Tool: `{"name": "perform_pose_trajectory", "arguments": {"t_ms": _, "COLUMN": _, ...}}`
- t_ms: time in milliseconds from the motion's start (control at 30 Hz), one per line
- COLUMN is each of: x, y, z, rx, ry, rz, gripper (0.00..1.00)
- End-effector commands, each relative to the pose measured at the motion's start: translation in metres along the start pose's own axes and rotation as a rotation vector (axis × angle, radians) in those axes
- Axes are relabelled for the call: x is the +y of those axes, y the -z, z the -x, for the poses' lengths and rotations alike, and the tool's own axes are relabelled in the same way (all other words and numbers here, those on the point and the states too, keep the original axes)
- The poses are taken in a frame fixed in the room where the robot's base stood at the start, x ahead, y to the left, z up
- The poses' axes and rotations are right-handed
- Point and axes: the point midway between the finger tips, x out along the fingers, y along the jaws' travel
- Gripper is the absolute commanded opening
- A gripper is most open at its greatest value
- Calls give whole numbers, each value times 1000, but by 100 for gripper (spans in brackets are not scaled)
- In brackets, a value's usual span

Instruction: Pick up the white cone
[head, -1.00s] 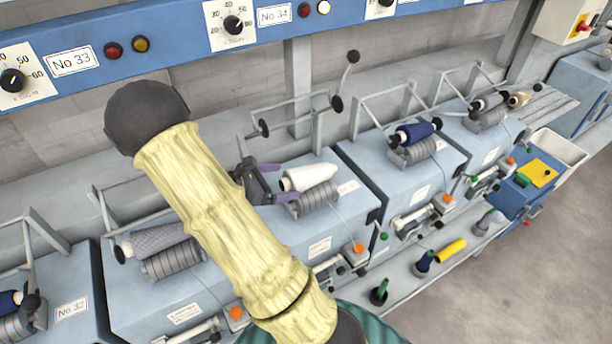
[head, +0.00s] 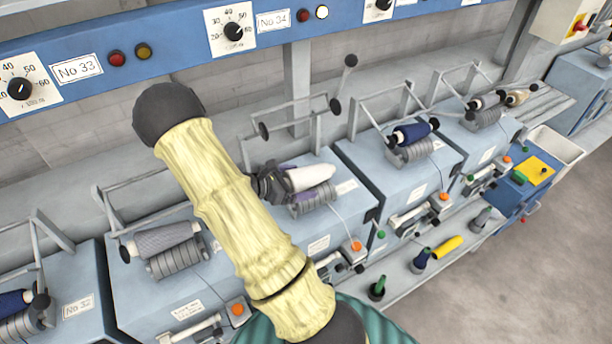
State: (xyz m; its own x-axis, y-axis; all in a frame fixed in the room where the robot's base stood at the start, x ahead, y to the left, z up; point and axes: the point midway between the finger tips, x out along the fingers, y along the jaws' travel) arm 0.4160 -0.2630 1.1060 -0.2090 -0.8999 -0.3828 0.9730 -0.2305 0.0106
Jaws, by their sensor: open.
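The white cone (head: 312,177) lies on its side on a grey ridged drum (head: 314,198) of the middle spinning unit. Its wide end faces left and its narrow end points right. My gripper (head: 282,184) is at the cone's left end, with its dark body beside that end. It is open. A purplish finger shows at the cone's lower left. The cone's left end and part of the fingers are hidden, so I cannot tell whether they touch the cone. My yellow-sleeved arm crosses the view from the lower middle to the upper left.
A grey cone (head: 162,238) lies on the unit to the left and a blue cone (head: 415,132) on the one to the right. A metal frame (head: 290,115) with a dark-knobbed lever (head: 345,80) rises behind the white cone. A blue panel (head: 180,45) runs above.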

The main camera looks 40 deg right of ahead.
Motion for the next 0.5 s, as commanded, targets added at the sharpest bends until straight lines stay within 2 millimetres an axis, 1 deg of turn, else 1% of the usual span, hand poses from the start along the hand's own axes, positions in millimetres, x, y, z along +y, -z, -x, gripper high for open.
{"name": "perform_pose_trajectory", "arguments": {"t_ms": 367, "x": 0, "y": -1, "z": -1, "rx": 0, "ry": 3, "rz": -2, "gripper": 91}}
{"name": "perform_pose_trajectory", "arguments": {"t_ms": 500, "x": 0, "y": -1, "z": -1, "rx": 0, "ry": 3, "rz": -1, "gripper": 64}}
